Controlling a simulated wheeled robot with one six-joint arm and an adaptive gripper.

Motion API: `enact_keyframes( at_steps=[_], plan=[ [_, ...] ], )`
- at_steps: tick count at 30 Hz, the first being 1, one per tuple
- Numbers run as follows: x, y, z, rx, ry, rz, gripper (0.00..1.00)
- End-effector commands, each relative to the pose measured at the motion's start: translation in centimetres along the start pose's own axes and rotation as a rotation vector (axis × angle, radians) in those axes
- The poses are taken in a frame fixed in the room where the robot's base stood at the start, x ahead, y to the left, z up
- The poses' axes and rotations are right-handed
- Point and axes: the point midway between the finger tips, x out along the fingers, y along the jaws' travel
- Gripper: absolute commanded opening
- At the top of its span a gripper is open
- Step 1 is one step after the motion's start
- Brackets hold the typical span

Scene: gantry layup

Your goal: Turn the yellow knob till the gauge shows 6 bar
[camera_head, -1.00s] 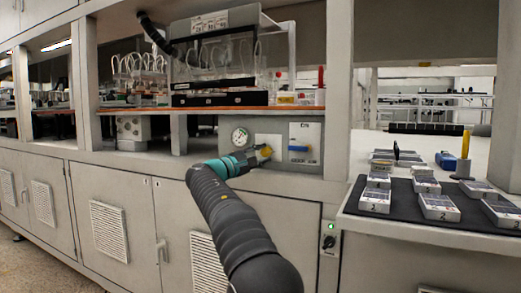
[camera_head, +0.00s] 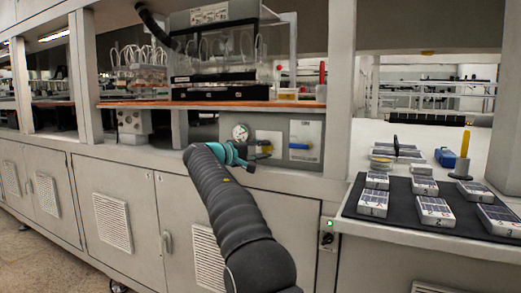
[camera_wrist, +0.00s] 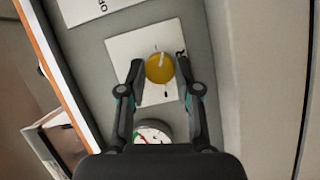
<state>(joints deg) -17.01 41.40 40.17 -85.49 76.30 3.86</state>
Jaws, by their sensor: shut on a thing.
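The yellow knob (camera_wrist: 160,68) sits on a pale plate (camera_wrist: 119,46) on the grey panel, with a white pointer line on its face. In the wrist view my gripper (camera_wrist: 161,76) is shut on the knob, one finger on each side. In the head view my gripper (camera_head: 258,151) reaches the panel and mostly hides the knob. The round gauge (camera_head: 240,132) is left of the knob in the head view. It also shows in the wrist view (camera_wrist: 152,131), partly covered by my gripper, with a green and a red mark; its reading is too small to tell.
A white panel with a blue handle (camera_head: 302,147) is right of the knob. An orange-edged shelf (camera_head: 150,103) runs above. A counter at right holds a dark mat (camera_head: 396,207) with several labelled boxes and a yellow post (camera_head: 465,143).

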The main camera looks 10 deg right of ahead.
Motion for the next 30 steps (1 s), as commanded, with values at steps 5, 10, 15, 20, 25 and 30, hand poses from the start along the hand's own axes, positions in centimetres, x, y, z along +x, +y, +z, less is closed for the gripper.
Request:
enact_keyframes(
  at_steps=[5, 10, 15, 20, 25, 30],
  plan=[
    [-0.1, 0.0, -0.1, 0.006, 0.005, -0.002, 0.0],
    [-0.1, 0.0, -0.1, 0.005, 0.005, -0.002, 0.0],
    [-0.1, 0.0, -0.1, 0.005, 0.004, -0.002, 0.55],
    [0.1, 0.0, 0.0, 0.005, 0.001, -0.002, 0.58],
    [0.0, 0.0, 0.0, 0.005, 0.0, -0.002, 0.58],
    [-1.4, 0.1, -0.1, 0.004, 0.002, -0.002, 0.58]
  ],
)
